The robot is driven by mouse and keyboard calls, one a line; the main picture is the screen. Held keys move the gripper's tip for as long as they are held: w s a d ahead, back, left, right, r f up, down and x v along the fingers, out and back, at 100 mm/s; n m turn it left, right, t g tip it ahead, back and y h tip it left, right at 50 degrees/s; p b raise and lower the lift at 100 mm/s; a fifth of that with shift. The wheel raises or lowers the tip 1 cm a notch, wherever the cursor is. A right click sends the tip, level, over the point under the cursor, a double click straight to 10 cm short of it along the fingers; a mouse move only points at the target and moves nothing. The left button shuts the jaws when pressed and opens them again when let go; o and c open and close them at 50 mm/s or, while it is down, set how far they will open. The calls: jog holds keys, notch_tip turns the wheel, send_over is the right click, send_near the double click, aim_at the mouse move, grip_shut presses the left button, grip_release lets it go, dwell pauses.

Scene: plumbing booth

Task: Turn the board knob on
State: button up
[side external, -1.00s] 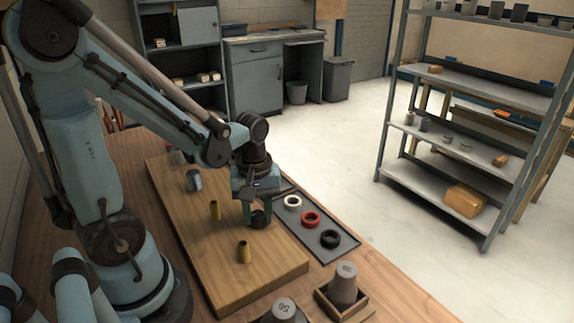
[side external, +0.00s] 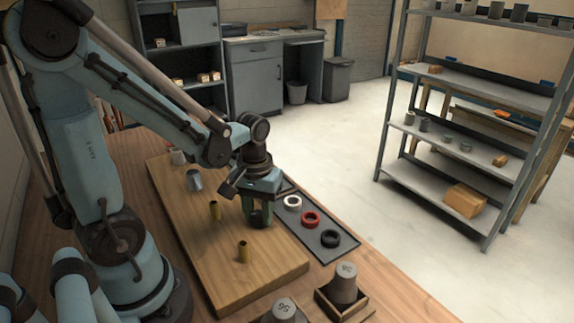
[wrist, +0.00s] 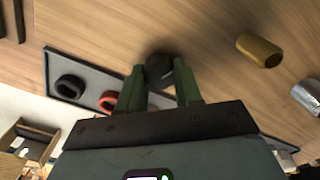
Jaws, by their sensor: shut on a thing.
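The dark round knob (side external: 257,219) stands on the wooden board (side external: 275,272) near its right edge. In the side view it is partly hidden between the fingers. My gripper (side external: 258,212) points down over the board with its fingers closed around the knob. In the wrist view the dark knob (wrist: 158,68) sits between the two green fingertips of my gripper (wrist: 160,75). No mark showing the knob's on or off position can be made out.
Grey weights (side external: 344,284) stand at the front. The floor beyond is clear.

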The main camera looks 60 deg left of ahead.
aim_at(260, 214)
jog(key=m, duration=0.6)
jog(key=shift+w+m, duration=0.1)
jog(key=shift+m, duration=0.2)
jog(key=m, duration=0.6)
jog(key=shift+d, duration=0.15)
jog(key=shift+m, duration=0.3)
jog(key=o, duration=1)
jog(key=shift+o, duration=0.2)
jog(key=shift+r, duration=0.1)
notch_tip(260, 214, up, 12)
jog(key=shift+d, duration=0.1)
